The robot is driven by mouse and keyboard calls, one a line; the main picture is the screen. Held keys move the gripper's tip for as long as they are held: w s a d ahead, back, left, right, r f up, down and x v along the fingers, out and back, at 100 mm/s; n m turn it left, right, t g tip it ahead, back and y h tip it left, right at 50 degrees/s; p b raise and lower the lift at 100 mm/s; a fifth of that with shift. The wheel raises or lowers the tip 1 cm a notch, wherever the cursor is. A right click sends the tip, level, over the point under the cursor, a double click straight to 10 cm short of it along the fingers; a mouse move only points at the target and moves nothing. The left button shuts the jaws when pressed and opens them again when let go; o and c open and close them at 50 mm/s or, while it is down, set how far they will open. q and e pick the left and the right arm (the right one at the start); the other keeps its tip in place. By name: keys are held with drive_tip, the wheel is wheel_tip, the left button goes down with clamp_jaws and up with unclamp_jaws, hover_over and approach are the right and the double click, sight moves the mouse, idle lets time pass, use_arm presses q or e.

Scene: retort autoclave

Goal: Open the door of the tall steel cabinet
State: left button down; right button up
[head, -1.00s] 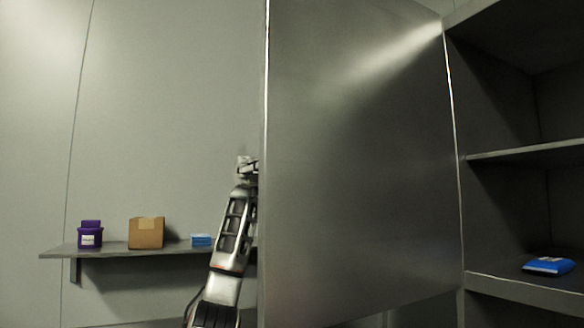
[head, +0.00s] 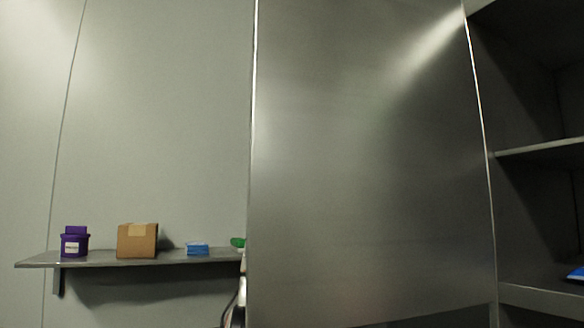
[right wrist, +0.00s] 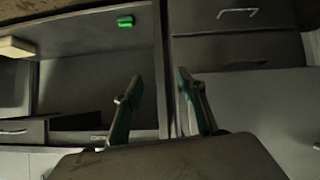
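The tall steel cabinet's door (head: 370,160) stands swung open in the head view, a broad brushed panel filling the middle. Its free edge is at the left and its other upright edge borders the open cabinet at the right. The cabinet interior shows a shelf (head: 545,148) and a lower shelf (head: 540,298). A small sliver of my arm shows at the door's lower left edge; the rest is hidden behind the door. My right gripper (right wrist: 160,76) is open with nothing between its fingers in the right wrist view. My left gripper is not in view.
A wall shelf (head: 100,262) left of the door holds a purple tub (head: 74,246), a cardboard box (head: 137,241), a blue stack (head: 197,249) and a green item (head: 238,242). A blue packet (head: 576,273) lies in the cabinet. Drawer handles (right wrist: 238,12) show in the wrist view.

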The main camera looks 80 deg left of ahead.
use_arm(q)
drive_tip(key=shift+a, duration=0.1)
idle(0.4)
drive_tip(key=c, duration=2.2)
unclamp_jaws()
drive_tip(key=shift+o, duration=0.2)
